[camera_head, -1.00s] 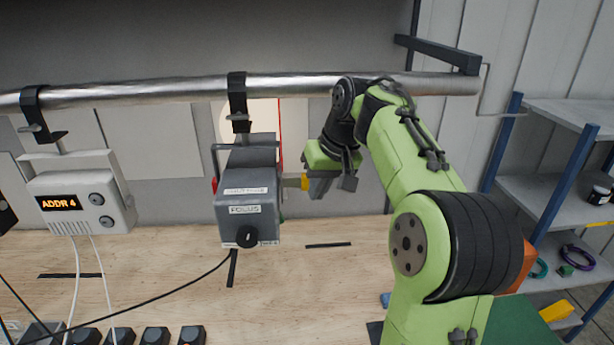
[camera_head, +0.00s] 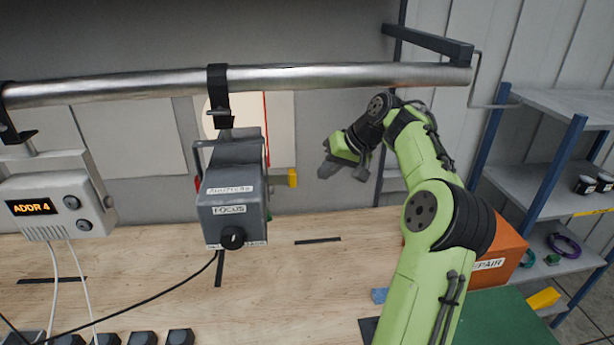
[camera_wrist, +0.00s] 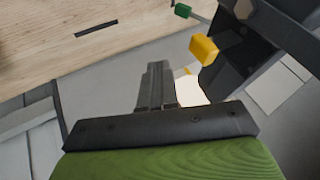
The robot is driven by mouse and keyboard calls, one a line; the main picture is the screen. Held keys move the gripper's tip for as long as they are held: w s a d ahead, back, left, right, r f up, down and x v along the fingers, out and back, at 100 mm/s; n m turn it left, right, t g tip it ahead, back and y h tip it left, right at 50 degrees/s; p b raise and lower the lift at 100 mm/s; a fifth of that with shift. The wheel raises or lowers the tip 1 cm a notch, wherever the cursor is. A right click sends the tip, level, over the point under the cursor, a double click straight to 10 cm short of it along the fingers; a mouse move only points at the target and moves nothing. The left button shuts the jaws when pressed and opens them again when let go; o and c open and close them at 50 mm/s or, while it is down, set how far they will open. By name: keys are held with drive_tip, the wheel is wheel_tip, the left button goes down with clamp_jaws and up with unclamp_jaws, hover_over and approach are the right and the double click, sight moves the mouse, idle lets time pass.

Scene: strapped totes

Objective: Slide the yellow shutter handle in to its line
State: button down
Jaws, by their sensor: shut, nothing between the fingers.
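The yellow shutter handle (camera_head: 292,177) sticks out from the right side of the grey lamp housing (camera_head: 233,190), which hangs from the metal pipe. In the wrist view the yellow handle (camera_wrist: 204,50) shows as a block beside the dark housing (camera_wrist: 240,70). My gripper (camera_head: 343,172) is to the right of the handle, with a clear gap between them. In the wrist view my gripper's fingers (camera_wrist: 156,85) are together with nothing between them. The line for the handle cannot be made out.
The metal pipe (camera_head: 320,77) runs above the housing. A grey box reading ADDR 4 (camera_head: 55,205) hangs at left. The wooden bench (camera_head: 300,270) is mostly clear below. An orange bin (camera_head: 505,250) and shelves (camera_head: 560,190) stand at right. A green knob (camera_wrist: 182,10) is near the handle.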

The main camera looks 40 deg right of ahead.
sight(292, 174)
drive_tip(key=w+a, duration=0.1)
drive_tip(key=a, duration=0.1)
drive_tip(key=w+a, duration=0.1)
drive_tip(key=w, duration=0.1)
drive_tip(key=shift+a+f, duration=0.4)
drive_tip(key=shift+d, duration=0.1)
drive_tip(key=shift+w+a, duration=0.55)
drive_tip(key=shift+a, duration=0.3)
drive_tip(key=shift+w+a, duration=0.55)
drive_tip(key=shift+a, duration=0.3)
drive_tip(key=shift+d, duration=0.15)
